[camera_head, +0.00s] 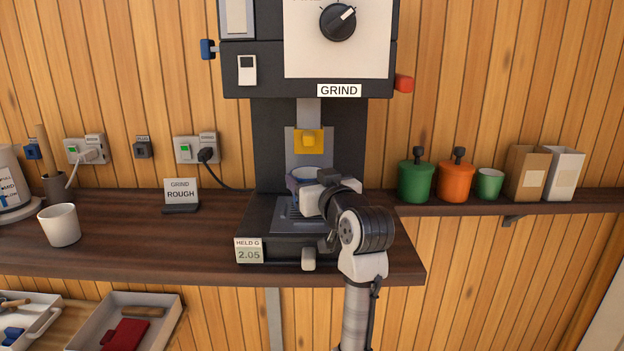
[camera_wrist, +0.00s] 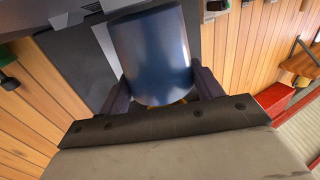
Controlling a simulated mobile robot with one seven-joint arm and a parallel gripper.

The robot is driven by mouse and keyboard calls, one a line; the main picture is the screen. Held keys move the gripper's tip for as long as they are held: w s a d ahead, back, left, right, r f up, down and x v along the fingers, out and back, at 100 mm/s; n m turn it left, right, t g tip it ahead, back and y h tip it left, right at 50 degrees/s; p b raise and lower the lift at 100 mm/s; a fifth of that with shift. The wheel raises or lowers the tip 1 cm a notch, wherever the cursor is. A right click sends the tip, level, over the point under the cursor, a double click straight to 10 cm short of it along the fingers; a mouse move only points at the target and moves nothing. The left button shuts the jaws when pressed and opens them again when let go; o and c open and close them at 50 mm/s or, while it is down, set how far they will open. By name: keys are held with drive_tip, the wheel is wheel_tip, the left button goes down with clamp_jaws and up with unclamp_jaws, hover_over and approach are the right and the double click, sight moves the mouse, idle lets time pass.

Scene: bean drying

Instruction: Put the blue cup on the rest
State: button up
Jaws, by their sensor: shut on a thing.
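The blue cup (camera_head: 294,184) is below the yellow spout (camera_head: 309,141) of the grinder in the head view, with its pale rim up. My gripper (camera_head: 322,186) reaches in from the right and is shut on it. In the wrist view the cup (camera_wrist: 153,55) fills the space between the two fingers of my gripper (camera_wrist: 160,88). A slotted plate (camera_head: 284,222) on the grinder's base, which looks like the rest, lies below the cup. My gripper and wrist hide part of the cup and plate, so I cannot tell whether they touch.
A "GRIND ROUGH" sign (camera_head: 181,194) and a white cup (camera_head: 60,225) stand left on the dark shelf. A green canister (camera_head: 416,182) and an orange canister (camera_head: 453,182) stand right. A display (camera_head: 249,252) reads 2.05. The shelf left of the grinder is mostly clear.

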drive_tip(key=shift+f, duration=0.4)
drive_tip(key=shift+f, duration=0.25)
drive_tip(key=o, duration=1)
drive_tip(key=shift+o, duration=0.2)
drive_tip(key=shift+r, duration=0.1)
drive_tip(key=shift+r, duration=0.35)
drive_tip(key=b+v, duration=0.3)
drive_tip(key=v, duration=0.9)
drive_tip(key=shift+f, duration=0.25)
